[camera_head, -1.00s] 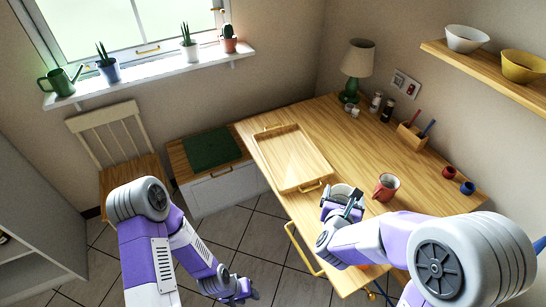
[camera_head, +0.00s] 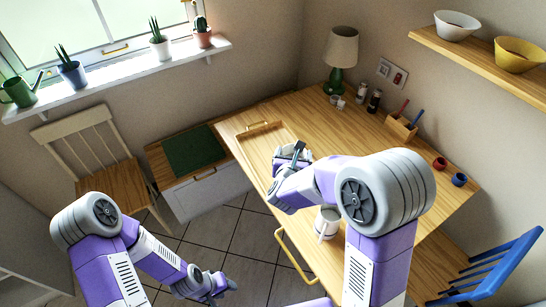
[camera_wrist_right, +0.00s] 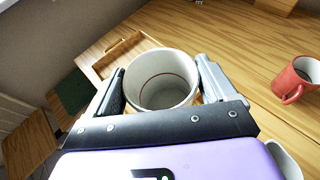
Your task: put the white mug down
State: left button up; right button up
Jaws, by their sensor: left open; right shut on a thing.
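My right gripper (camera_head: 297,152) is shut on a white mug (camera_wrist_right: 163,62), which is upright with its open top showing a thin reddish ring inside. In the right wrist view it sits between the two fingers (camera_wrist_right: 160,88). In the head view my gripper largely hides it, over the right side of the wooden tray (camera_head: 252,131); whether its base touches anything cannot be told. A second white mug (camera_head: 327,222) stands on the desk below my right arm. My left gripper (camera_head: 217,290) is open and empty, low over the floor.
A red mug (camera_wrist_right: 297,78) stands on the desk (camera_head: 310,118), hidden by my arm in the head view. A lamp (camera_head: 340,60), shakers, a pencil holder (camera_head: 402,126) and small red and blue pots line the back. A blue chair (camera_head: 500,265) is at right.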

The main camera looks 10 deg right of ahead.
jog(key=shift+m+g+h, duration=0.5)
jog(key=shift+m+h, duration=0.3)
jog(key=w+f, duration=0.1)
jog(key=w, duration=0.3)
jog(key=w+f, duration=0.1)
jog(key=w, duration=0.3)
jog(key=w+f, duration=0.1)
jog(key=w, duration=0.2)
jog(key=shift+w+d+f+b, duration=0.25)
jog(key=shift+w+f+b, duration=0.1)
jog(key=shift+w, duration=0.05)
jog(key=shift+c, duration=1.1)
jog(key=shift+w+f+b, duration=0.1)
jog(key=shift+f+b, duration=1.15)
jog(key=shift+f, duration=3.65)
jog(key=shift+f, duration=0.1)
jog(key=o, duration=1.8)
